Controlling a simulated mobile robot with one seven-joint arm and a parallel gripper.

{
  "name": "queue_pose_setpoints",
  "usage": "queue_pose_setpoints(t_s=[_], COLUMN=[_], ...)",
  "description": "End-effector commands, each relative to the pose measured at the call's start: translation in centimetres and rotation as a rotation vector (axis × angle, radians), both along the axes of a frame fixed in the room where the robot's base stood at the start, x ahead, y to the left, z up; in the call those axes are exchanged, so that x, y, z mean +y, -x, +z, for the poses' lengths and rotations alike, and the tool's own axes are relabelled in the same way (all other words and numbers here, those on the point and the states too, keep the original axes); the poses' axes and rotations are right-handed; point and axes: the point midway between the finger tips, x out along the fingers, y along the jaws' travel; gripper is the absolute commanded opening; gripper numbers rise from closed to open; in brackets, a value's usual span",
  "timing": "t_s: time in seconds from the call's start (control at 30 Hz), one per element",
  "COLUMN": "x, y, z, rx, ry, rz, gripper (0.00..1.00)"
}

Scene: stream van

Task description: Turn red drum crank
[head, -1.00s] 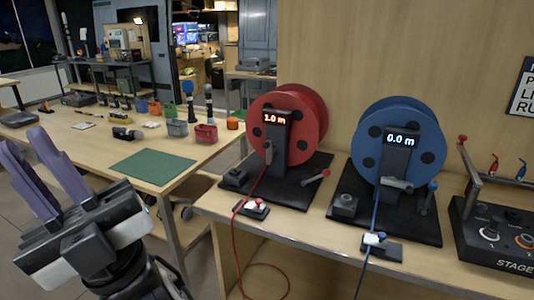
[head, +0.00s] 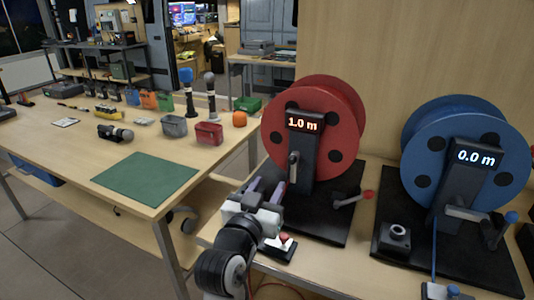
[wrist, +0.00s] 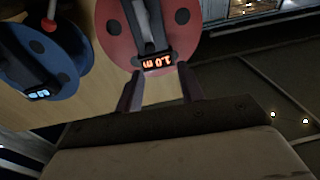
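The red drum (head: 318,130) stands on a black base on the bench, its post display reading 1.0 m. A grey crank handle (head: 293,168) sits upright on the front of the post. A lever with a red knob (head: 352,199) is at the right of the base. My gripper (head: 264,190) is open and empty, in front of the drum's left side, with its fingers pointing toward it and apart from the handle. In the wrist view, the open fingers frame the upside-down display (wrist: 157,62) and the red drum (wrist: 112,30); the crank's grip is not clear there.
A blue drum (head: 468,150) with display 0.0 m stands close on the right. A small pad with a red-topped piece (head: 281,246) lies beside my wrist at the bench edge.

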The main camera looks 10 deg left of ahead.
Motion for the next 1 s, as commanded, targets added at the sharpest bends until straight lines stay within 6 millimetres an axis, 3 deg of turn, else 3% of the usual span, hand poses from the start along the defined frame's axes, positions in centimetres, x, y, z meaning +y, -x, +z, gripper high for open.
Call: queue_pose_setpoints(t_s=[0.1,0.27,0.7,1.0], x=[-2.0,-2.8,-5.4,-6.5], y=[0.0,-0.9,-9.3,-12.7], z=[-1.5,-1.7,-1.5,-1.7], rx=[0.052,0.063,0.061,0.06], ry=[-0.012,-0.015,-0.016,-0.015], rz=[-0.067,-0.083,-0.079,-0.077], gripper=[0.38,0.38,0.38,0.38])
